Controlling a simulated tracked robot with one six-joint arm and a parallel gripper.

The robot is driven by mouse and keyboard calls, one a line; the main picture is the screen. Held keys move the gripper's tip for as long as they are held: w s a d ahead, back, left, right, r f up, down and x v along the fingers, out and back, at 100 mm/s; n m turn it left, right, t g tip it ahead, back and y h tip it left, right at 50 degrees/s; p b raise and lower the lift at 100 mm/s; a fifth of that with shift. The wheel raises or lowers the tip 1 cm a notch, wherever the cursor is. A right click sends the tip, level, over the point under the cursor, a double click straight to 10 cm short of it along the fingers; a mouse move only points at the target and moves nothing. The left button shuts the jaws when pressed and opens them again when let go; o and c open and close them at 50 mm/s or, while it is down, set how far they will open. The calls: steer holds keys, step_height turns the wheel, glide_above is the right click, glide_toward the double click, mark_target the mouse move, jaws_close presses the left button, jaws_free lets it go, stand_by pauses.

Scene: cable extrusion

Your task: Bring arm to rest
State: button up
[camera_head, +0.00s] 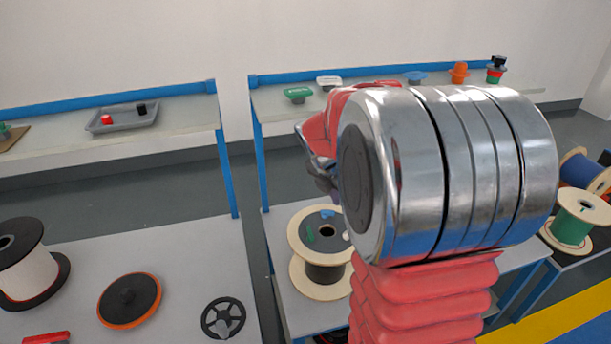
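My arm (455,165) fills the right middle of the head view, with a large silver joint and red ribbed links below it. Its red and dark far end (318,150) shows just left of the silver joint. The gripper's fingers are hidden or too unclear to make out, so I cannot tell whether it is open or holds anything.
Blue-framed tables (240,230) stand ahead, with a narrow gap between them. A cable spool (322,272) lies close behind my arm. A white spool (28,270), an orange-rimmed disc (130,300) and a black handwheel (222,318) are at left. A grey tray (122,122) sits farther back.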

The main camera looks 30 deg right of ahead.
steer(key=s+a+r+m+t+y, duration=0.1)
steer(key=s+a+r+m, duration=0.1)
steer(key=s+a+m, duration=0.3)
steer(key=s+a+r+m+t+y, duration=0.1)
steer(key=s+a+m, duration=0.4)
steer(key=a, duration=0.8)
steer(key=s+a+r+m+t+y, duration=0.2)
steer(key=s+a+r+m, duration=0.3)
steer(key=a+m, duration=0.4)
steer(key=shift+s+a+m+t, duration=0.3)
steer(key=shift+s+m, duration=0.1)
steer(key=shift+m, duration=0.4)
